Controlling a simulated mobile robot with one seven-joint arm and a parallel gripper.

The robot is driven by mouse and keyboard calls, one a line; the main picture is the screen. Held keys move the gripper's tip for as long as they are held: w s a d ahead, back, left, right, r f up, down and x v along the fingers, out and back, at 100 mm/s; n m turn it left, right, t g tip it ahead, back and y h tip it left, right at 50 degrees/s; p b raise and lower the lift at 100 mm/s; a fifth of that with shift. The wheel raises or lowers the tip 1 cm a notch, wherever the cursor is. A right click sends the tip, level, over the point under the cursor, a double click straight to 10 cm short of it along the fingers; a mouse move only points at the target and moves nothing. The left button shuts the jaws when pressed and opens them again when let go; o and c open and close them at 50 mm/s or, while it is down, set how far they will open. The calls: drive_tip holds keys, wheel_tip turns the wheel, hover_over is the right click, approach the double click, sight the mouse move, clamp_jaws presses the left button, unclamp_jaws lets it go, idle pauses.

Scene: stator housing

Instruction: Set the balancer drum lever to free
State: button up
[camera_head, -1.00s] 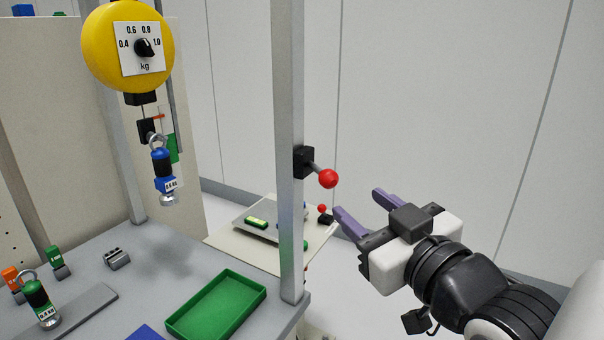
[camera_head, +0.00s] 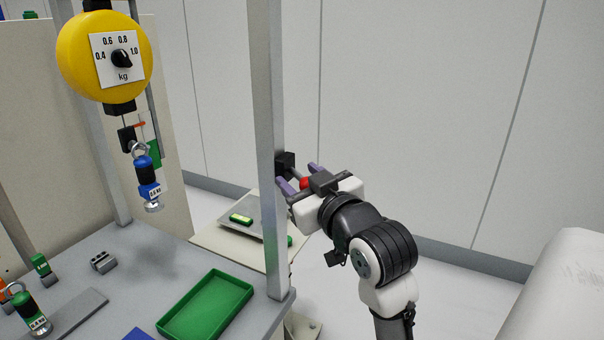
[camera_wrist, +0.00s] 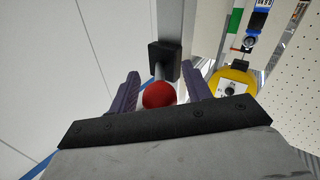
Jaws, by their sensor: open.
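The lever has a red ball knob (camera_head: 304,183) on a short rod from a black block (camera_head: 285,163) on the metal post. In the wrist view the red knob (camera_wrist: 159,94) sits between the two purple fingers of my gripper (camera_wrist: 160,88), with a gap on each side, and the black block (camera_wrist: 164,60) is beyond it. My gripper (camera_head: 300,178) is open around the knob and does not hold it. The yellow balancer drum (camera_head: 80,60) with its kg dial hangs at upper left; it also shows in the wrist view (camera_wrist: 226,80).
The upright metal post (camera_head: 266,130) stands just left of my gripper. A blue-banded weight (camera_head: 147,175) hangs under the drum. The grey bench holds a green tray (camera_head: 207,304). A scale (camera_head: 252,218) stands behind the post.

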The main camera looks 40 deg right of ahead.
clamp_jaws()
idle(0.4)
